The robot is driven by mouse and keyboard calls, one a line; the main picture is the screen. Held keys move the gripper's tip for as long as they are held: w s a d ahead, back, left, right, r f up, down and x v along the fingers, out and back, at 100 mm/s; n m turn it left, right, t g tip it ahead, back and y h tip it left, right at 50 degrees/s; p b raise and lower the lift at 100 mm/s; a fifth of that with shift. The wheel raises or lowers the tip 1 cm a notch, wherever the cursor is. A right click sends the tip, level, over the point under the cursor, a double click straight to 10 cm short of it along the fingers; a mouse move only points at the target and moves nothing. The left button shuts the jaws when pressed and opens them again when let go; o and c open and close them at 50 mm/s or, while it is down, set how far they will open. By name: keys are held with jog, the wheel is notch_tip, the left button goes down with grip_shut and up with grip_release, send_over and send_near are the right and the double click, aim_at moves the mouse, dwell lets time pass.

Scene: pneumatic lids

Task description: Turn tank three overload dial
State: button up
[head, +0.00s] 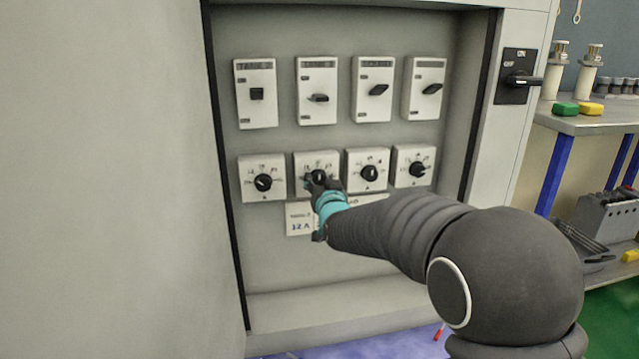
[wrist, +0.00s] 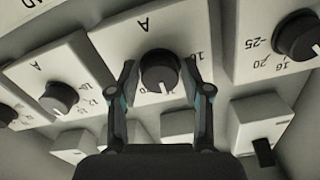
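A row of four black overload dials on white plates runs along the cabinet's lower row. My gripper (head: 319,181) is at the second dial from the left (head: 302,170), partly hiding it. In the wrist view, which is upside down, that dial's black knob (wrist: 158,70) sits between the two fingers of my gripper (wrist: 160,78). The fingers are open on either side, with a small gap to the knob. Its white pointer mark points down in that picture. The tank labels are too small to read surely.
Neighbouring dials stand close on the left (head: 263,182) and right (head: 369,173), with another (head: 416,169) further right. Four switches (head: 318,98) sit above. The cabinet's side wall (head: 110,180) is at left, a workbench (head: 605,122) at right.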

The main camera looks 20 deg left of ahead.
jog(key=c, duration=0.6)
jog(key=shift+c, duration=0.2)
jog(key=shift+f+b, duration=0.15)
jog(key=shift+b, duration=0.45)
jog(key=shift+f+m+b, duration=0.1)
jog(key=shift+m+b, duration=0.7)
jog(key=shift+b, duration=0.1)
jog(key=m+b, duration=0.2)
jog(key=b, duration=0.1)
jog(key=m, duration=0.1)
jog(key=m+b, duration=0.1)
jog(key=shift+r+m, duration=0.25)
jog(key=shift+m, duration=0.05)
jog(key=shift+r+m, duration=0.1)
jog(key=shift+m, duration=1.1)
